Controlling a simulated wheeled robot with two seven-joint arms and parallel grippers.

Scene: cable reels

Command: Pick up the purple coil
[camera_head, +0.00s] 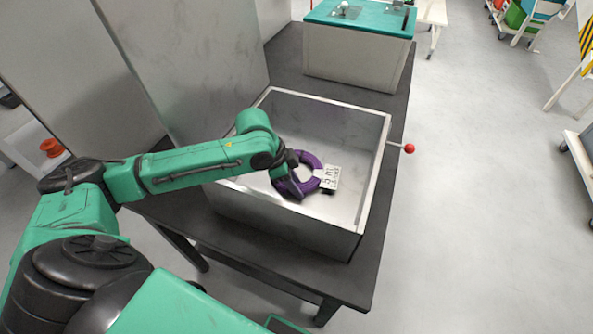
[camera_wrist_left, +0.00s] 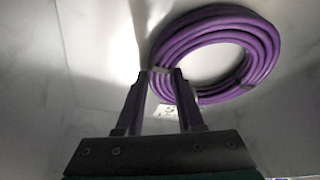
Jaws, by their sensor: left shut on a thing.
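The purple coil (camera_head: 311,160) is a ring of cable with a white tag reading "5 m" (camera_head: 330,177). In the head view it is inside the metal bin. My left gripper (camera_head: 291,181) is at the coil's left side and is shut on it. In the left wrist view, the coil (camera_wrist_left: 262,45) fills the upper right. My left gripper's fingers (camera_wrist_left: 161,73) are at the coil's lower left edge, with part of the tag showing between them. I cannot tell whether the coil touches the bin floor. My right gripper is not in view.
The open metal bin (camera_head: 377,165) has raised walls and sits on a dark table (camera_head: 392,150). A red-knobbed lever (camera_head: 408,148) sticks out on its right. A teal-topped box (camera_head: 357,50) stands behind. Grey panels rise at left.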

